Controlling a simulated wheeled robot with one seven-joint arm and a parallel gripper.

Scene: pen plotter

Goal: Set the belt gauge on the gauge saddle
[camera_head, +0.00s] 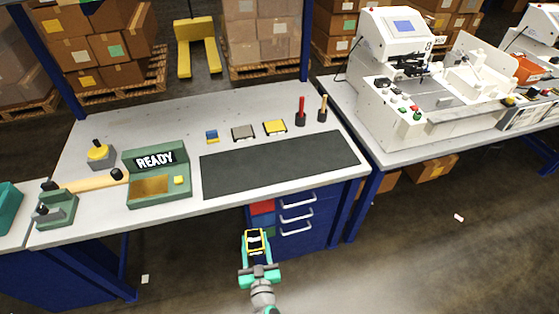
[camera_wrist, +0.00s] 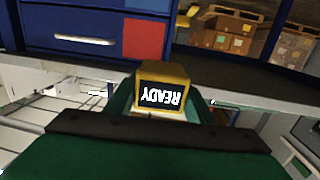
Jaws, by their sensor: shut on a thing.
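My gripper (camera_head: 256,258) is in front of the bench, below its front edge and near the blue drawers. It is shut on a small yellow block with a black face, which I take for the belt gauge (camera_head: 254,238). In the wrist view the gauge (camera_wrist: 163,75) sits between the green fingers, and its black face reads READY upside down. No part is clearly labelled as the gauge saddle. A green stand (camera_head: 158,197) with a READY sign, a tan recess and a small yellow block is on the bench's left; I cannot tell whether it is the saddle.
A dark mat (camera_head: 280,165) covers the bench's right middle, with small blocks and two upright handled tools (camera_head: 301,112) behind it. A yellow knob (camera_head: 100,152) and a wooden-handled tool (camera_head: 90,183) are at left. White machines (camera_head: 400,70) stand right.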

